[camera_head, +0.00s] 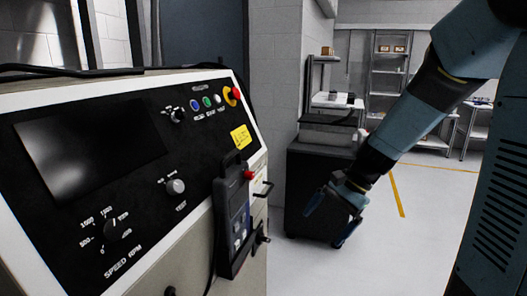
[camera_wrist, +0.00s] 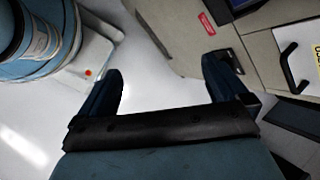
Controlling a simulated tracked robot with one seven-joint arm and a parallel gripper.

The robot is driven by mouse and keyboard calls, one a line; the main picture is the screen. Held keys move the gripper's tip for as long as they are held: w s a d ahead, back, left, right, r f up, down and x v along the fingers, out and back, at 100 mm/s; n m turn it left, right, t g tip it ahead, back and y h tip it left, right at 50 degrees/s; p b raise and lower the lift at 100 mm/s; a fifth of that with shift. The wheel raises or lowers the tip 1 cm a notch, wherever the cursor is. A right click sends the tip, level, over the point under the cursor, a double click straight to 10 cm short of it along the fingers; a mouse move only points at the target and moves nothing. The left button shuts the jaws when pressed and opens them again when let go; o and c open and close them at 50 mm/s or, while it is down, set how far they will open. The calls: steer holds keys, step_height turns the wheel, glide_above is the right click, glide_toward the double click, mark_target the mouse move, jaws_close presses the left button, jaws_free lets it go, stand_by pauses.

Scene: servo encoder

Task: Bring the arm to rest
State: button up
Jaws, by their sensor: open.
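My gripper (camera_head: 333,218) hangs at the end of my blue arm, in the right half of the head view. Its two blue fingers are spread apart with nothing between them. It is to the right of the control panel (camera_head: 185,142) and apart from it. In the wrist view my gripper (camera_wrist: 162,85) is also open, over pale floor and the edge of a beige cabinet (camera_wrist: 181,38).
A handheld pendant (camera_head: 234,222) hangs on the panel's right side. A dark cabinet (camera_head: 310,185) stands behind my gripper. Shelves (camera_head: 388,70) are at the back. The pale floor (camera_head: 430,195) between is clear, with a yellow line.

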steer(key=s+d+r+n+t+h, duration=0.3)
steer(key=s+d+r+n, duration=0.1)
steer(key=s+r, duration=0.2)
steer(key=s+d+r+n+t+h, duration=0.3)
steer(key=s+d+r+n, duration=0.1)
steer(key=s+r, duration=0.3)
steer(key=shift+n+t, duration=0.4)
steer(key=shift+n, duration=0.1)
steer(key=shift+r, duration=0.1)
steer(key=shift+c, duration=0.2)
